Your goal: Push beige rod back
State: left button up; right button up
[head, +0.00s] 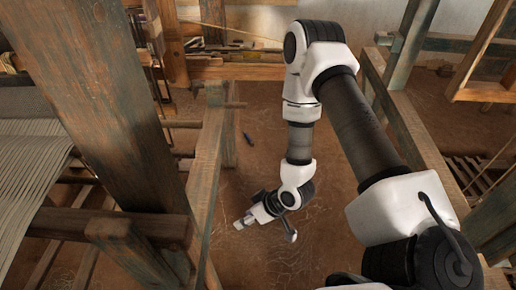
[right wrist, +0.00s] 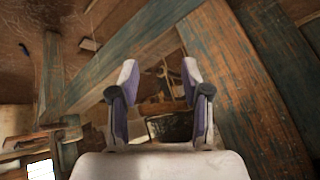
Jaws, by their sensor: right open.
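A light brown rod (head: 236,104) sticks out to the right of an upright wooden post of the loom in the head view. It may be the beige rod, but I cannot tell for sure. My right gripper (head: 243,221) hangs low, below and apart from this rod, beside the loom's lower timbers. In the right wrist view the right gripper (right wrist: 160,68) has its two purple-lined fingers apart, with nothing held between them. My left gripper is not in view.
A beam (head: 400,120) runs along the right. A small dark object (head: 248,138) lies on the brown floor (head: 285,250). In the right wrist view, bluish worn timbers (right wrist: 135,55) stand close to the fingers.

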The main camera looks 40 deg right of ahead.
jog(key=shift+s+f+m+g+h, duration=0.2)
jog(key=shift+s+f, duration=0.2)
jog(key=shift+s, duration=0.2)
jog(key=shift+s+f+m+g+h, duration=0.1)
jog(key=shift+s+f+m+h, duration=0.1)
jog(key=shift+s+f, duration=0.3)
jog(key=shift+s+r, duration=0.1)
jog(key=shift+r, duration=0.05)
